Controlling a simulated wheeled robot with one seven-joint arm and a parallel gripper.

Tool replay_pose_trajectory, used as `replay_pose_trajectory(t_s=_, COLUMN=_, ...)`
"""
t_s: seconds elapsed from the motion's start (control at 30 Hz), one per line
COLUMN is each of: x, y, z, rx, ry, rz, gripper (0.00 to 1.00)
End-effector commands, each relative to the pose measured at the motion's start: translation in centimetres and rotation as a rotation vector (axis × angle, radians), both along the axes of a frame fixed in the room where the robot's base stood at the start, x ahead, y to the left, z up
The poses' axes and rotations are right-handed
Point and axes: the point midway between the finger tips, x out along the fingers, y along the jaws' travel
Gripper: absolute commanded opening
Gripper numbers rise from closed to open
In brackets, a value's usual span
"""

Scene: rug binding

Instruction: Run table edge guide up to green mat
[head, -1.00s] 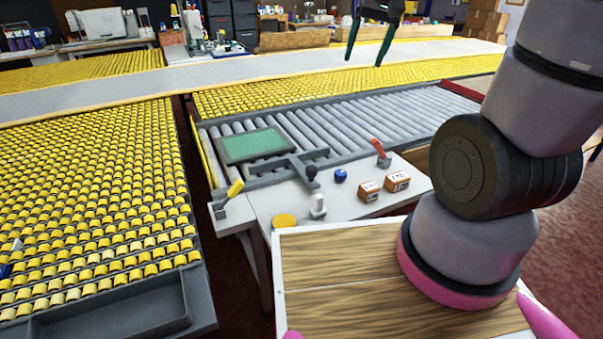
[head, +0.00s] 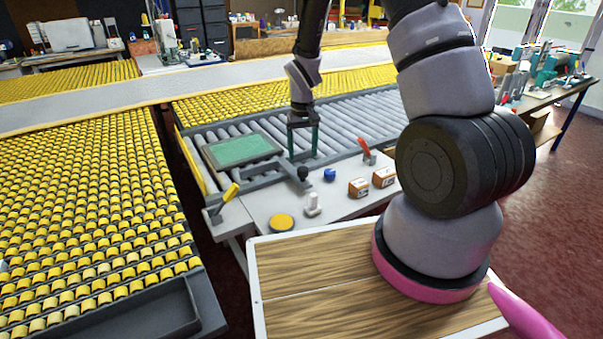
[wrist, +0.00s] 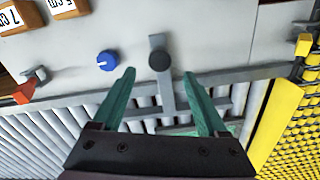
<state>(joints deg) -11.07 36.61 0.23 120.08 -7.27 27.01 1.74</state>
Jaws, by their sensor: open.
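The green mat (head: 243,150) lies in a dark frame on the grey rollers, left of centre in the head view. The edge guide (head: 262,170) is a grey bar along the near side of the mat, with a short arm carrying a black knob (head: 303,173). In the wrist view the guide's arm (wrist: 165,95) runs between my fingers to the knob (wrist: 159,61). My gripper (head: 303,153) is open with teal fingers, over the rollers just behind the knob. The fingertips (wrist: 159,72) appear either side of the knob, with nothing held. My fingers and palm hide part of the mat in the wrist view.
On the white tabletop stand a blue knob (head: 329,174), two labelled wooden blocks (head: 359,187), a red-handled lever (head: 365,147), a yellow-handled lever (head: 228,193), a yellow disc (head: 281,222) and a white piece (head: 312,205). Beds of yellow rollers (head: 90,200) lie left.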

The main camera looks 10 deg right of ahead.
Motion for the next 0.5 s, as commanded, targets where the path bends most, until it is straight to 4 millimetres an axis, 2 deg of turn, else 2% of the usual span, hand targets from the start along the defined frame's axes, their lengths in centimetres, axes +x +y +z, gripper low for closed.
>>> replay_pose_trajectory(t_s=0.1, x=-0.1, y=0.0, z=-2.5, rx=0.0, ry=0.005, rz=-0.001, gripper=0.76)
replay_pose_trajectory(t_s=0.3, x=-0.1, y=0.0, z=-6.0, rx=0.0, ry=0.003, rz=-0.001, gripper=0.76)
replay_pose_trajectory(t_s=0.5, x=0.0, y=0.0, z=-7.9, rx=0.0, ry=0.0, rz=-0.001, gripper=0.76)
